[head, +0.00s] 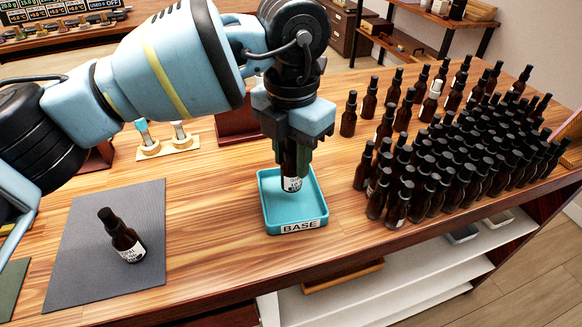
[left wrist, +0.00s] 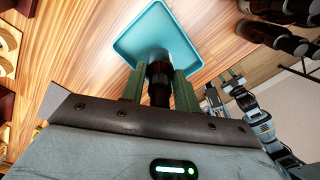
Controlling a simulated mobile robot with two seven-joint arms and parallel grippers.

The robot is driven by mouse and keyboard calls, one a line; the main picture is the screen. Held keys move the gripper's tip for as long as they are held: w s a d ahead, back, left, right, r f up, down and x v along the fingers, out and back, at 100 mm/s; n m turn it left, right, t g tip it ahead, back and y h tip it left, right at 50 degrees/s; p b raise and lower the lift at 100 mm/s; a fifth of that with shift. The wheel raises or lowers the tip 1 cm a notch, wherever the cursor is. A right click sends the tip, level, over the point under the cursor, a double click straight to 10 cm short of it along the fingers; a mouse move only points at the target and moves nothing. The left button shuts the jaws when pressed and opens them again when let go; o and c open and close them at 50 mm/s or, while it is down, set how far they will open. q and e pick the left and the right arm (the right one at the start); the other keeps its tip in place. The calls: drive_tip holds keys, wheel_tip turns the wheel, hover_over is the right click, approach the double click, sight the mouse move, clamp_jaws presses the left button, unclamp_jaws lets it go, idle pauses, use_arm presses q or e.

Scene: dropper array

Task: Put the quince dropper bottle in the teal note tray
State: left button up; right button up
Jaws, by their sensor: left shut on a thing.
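My left gripper (head: 292,160) points down over the teal tray (head: 317,203), whose front label reads BASE. It is shut on a dark brown dropper bottle (head: 292,183), held upright with its lower end over the tray's inside. I cannot tell whether its base touches the tray floor. Its white label is too small to read, so I cannot confirm it is the quince one. In the left wrist view the bottle's dark cap (left wrist: 159,78) sits between the green fingers, with the tray (left wrist: 150,30) beyond. My right arm (left wrist: 265,130) shows small there; its finger state is unclear.
Another brown dropper bottle (head: 124,238) stands on a grey mat (head: 82,275) at the left. A dense group of similar bottles (head: 430,190) fills the table's right side. A small stand (head: 165,148) is behind. Bare wood lies between mat and tray.

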sight(291, 159)
use_arm(q)
wheel_tip(291, 159, down, 3)
drive_tip(key=shift+f, duration=0.1)
drive_tip(key=shift+f, duration=0.15)
drive_tip(key=o, duration=1)
wheel_tip(291, 159, up, 12)
drive_tip(key=shift+r, duration=0.2)
drive_tip(key=shift+f, duration=0.1)
